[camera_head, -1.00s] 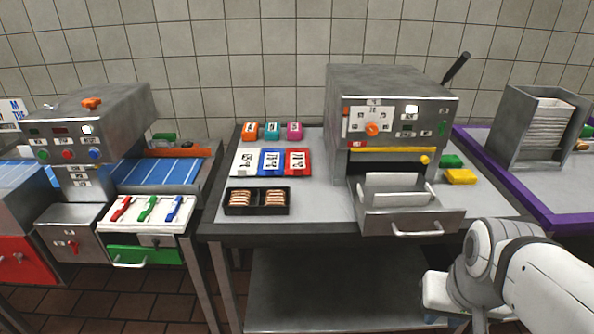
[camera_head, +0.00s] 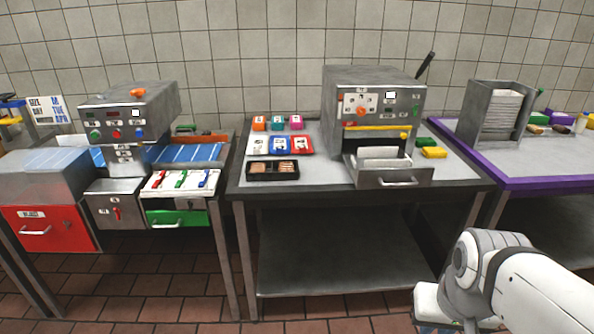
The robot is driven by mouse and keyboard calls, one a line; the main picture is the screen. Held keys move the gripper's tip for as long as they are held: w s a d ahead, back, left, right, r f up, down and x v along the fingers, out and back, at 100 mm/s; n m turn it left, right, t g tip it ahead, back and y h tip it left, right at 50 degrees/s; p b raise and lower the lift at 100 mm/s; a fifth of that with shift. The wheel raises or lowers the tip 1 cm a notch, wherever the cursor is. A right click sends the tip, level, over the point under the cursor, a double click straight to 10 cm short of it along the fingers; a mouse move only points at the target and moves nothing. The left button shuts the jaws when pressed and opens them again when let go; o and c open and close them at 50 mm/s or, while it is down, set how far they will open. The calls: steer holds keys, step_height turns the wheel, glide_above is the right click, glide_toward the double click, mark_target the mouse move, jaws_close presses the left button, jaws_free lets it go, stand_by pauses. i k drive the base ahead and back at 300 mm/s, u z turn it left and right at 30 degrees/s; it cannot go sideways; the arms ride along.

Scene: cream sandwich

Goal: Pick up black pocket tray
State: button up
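The black pocket tray (camera_head: 259,177) lies on the grey table near its front left edge. It has two pockets, each holding brown-and-cream sliced pieces. It sits in front of the white, blue and red cards. My white and grey arm is at the lower right, below and in front of the table, well apart from the tray. The end of my arm is cut off at the bottom edge, and my gripper's fingers do not show.
The table (camera_head: 328,203) also holds a metal machine (camera_head: 375,100) with a pulled-out drawer (camera_head: 396,181). A machine with a red drawer (camera_head: 50,230) and green drawer (camera_head: 178,219) stands left. A purple-edged table (camera_head: 545,184) stands right. Tiled floor lies open in front.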

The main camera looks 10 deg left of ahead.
mark_target(272, 173)
steer(key=u, duration=1.25)
steer(key=i, duration=1.9)
steer(key=z, duration=0.25)
